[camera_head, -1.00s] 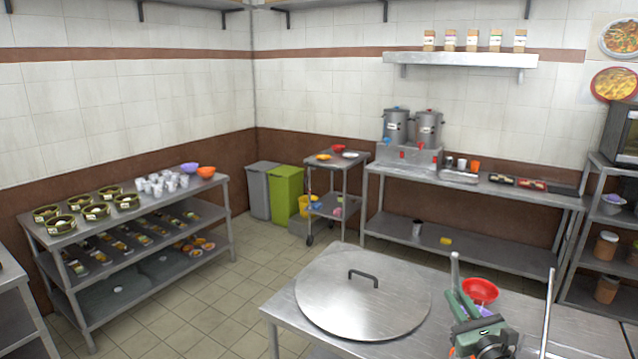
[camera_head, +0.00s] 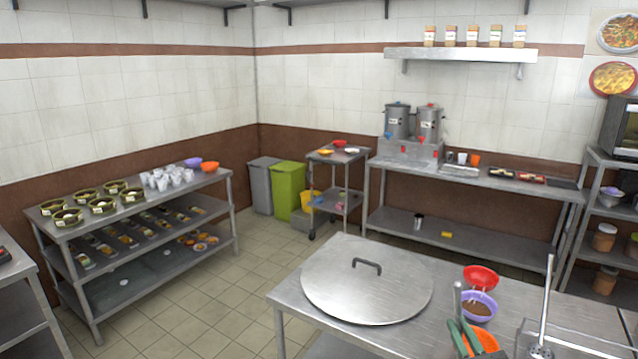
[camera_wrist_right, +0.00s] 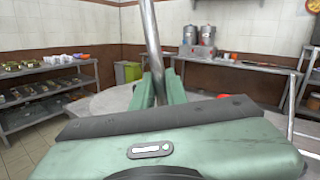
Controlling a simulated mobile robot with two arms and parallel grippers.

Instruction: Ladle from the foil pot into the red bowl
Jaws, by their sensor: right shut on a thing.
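The red bowl (camera_head: 481,276) stands on the front steel table in the head view, right of a large round lid. My right gripper (camera_head: 464,338) is at the bottom of that view, shut on a grey metal handle (camera_head: 458,302), likely the ladle's. In the right wrist view the handle (camera_wrist_right: 152,45) rises between the two green fingers (camera_wrist_right: 160,88). The ladle's bowl end is hidden. The gripper is nearer the camera than the red bowl and apart from it. I cannot make out the foil pot. My left gripper is out of view.
A purple bowl (camera_head: 479,299) with brown contents and an orange bowl (camera_head: 487,342) stand close by the gripper. The large lid (camera_head: 350,295) covers the table's left part. Another upright metal handle (camera_head: 546,300) stands at the right.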

